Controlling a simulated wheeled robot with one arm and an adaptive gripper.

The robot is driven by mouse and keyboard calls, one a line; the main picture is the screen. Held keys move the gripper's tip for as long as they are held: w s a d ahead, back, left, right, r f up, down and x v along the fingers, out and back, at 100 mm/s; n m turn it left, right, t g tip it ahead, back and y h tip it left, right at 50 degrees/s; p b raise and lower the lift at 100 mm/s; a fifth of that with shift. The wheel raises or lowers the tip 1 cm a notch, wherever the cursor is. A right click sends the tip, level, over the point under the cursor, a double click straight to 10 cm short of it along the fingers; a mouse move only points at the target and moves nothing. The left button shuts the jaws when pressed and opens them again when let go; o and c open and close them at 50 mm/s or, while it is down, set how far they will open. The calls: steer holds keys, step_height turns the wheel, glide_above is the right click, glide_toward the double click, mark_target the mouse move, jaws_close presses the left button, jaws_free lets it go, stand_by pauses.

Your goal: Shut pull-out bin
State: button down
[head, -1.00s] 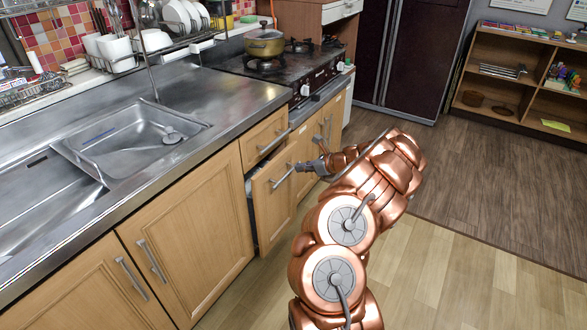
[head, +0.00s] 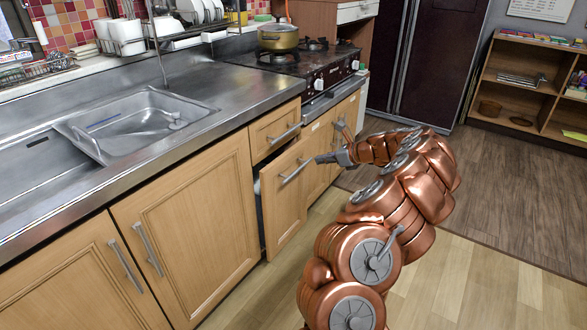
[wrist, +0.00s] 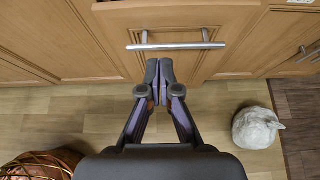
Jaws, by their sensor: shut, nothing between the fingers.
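The pull-out bin (head: 284,205) is a light wood front below a small drawer, standing partly out from the cabinet with a dark gap along its left side. Its bar handle (head: 296,171) is near the top of the front. My gripper (head: 320,158) is just right of the handle, at about its height, with the fingers together and empty. In the wrist view the closed fingertips (wrist: 159,72) point toward the wood front, just below a metal bar handle (wrist: 178,46) in the picture. Whether they touch the front is unclear. The bin's inside is hidden.
The small drawer (head: 274,130) above is shut. The sink counter (head: 215,92) runs along the left, with the stove (head: 300,62) beyond. A white bag-like object (wrist: 257,128) lies on the floor in the wrist view. The floor (head: 470,235) to the right is clear.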

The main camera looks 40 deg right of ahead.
steer(key=b, duration=0.2)
glide_toward(284, 161)
step_height(284, 161, down, 4)
steer(key=w, duration=0.2)
steer(key=w+a+b, duration=0.1)
steer(key=w, duration=0.1)
steer(key=shift+w+a+r, duration=0.15)
steer(key=shift+a, duration=0.05)
steer(key=shift+w+a+r, duration=0.1)
steer(key=shift+w+r, duration=0.05)
steer(key=shift+w, duration=0.4)
steer(key=shift+w+a, duration=0.1)
